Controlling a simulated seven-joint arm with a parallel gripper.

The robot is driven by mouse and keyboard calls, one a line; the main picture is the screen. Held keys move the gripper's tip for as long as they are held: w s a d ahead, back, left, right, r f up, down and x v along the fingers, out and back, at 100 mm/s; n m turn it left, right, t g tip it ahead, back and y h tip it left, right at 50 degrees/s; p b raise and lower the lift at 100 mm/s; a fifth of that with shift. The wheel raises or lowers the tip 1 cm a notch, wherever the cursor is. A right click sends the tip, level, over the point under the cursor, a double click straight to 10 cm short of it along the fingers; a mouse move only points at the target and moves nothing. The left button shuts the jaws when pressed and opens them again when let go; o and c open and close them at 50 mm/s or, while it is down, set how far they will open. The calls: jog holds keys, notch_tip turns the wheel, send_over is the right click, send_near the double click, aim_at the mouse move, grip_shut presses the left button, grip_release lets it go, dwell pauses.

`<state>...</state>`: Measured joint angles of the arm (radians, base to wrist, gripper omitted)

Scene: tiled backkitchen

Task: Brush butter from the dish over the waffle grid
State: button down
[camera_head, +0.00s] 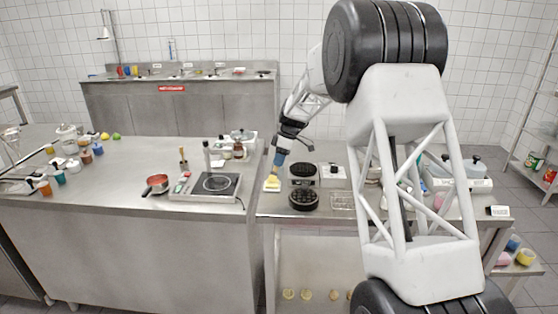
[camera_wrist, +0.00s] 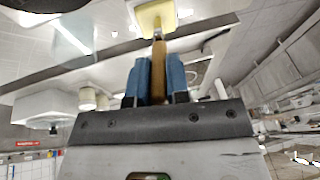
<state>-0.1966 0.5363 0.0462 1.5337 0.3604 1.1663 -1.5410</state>
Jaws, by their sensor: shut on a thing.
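My gripper (camera_head: 279,159), with blue fingers, is shut on the brush and points down over the left part of the right-hand steel counter. In the wrist view my gripper (camera_wrist: 159,82) pinches the brush's wooden handle (camera_wrist: 160,55). The butter dish (camera_head: 272,184), with yellow butter, lies directly below the gripper. It also shows at the top of the wrist view (camera_wrist: 152,18), where the brush's far end overlaps it; whether the bristles touch the butter I cannot tell. The waffle iron stands right of the dish, with a dark round plate at the back (camera_head: 303,169) and a dark round grid in front (camera_head: 304,199).
A wire rack (camera_head: 342,201) lies right of the grid, and a white box (camera_head: 332,172) stands behind it. A hotplate (camera_head: 216,184) and a red pan (camera_head: 157,183) are on the left counter. My arm hides part of the right counter.

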jog(key=shift+r, duration=3.5)
jog(key=shift+d, duration=0.15)
